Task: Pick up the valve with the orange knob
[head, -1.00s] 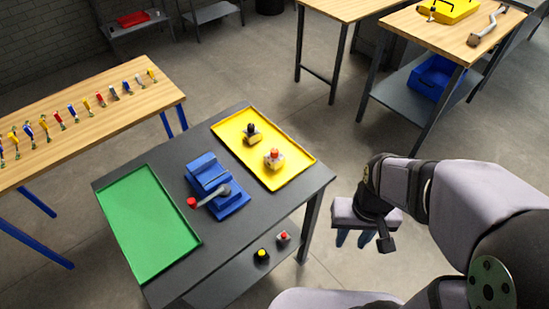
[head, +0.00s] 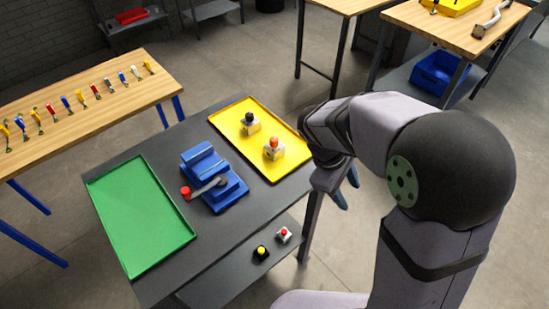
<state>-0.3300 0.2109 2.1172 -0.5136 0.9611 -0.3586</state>
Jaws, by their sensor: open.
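The valve with the orange knob (head: 273,150) stands upright in the yellow tray (head: 232,138), near the tray's front right part. A similar valve with a black knob (head: 250,124) stands behind it in the same tray. My gripper (head: 347,193) is open and empty, its blue fingers pointing down. It is just right of the table's right edge, to the right of and apart from the orange-knobbed valve. My arm covers the tray's right corner.
A blue vise (head: 212,178) with a red-ended handle sits mid-table. A green tray (head: 140,216) lies to its left. A yellow button (head: 261,252) and a red button (head: 283,235) are on the lower shelf. A wooden bench (head: 90,112) with several coloured tools stands behind left.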

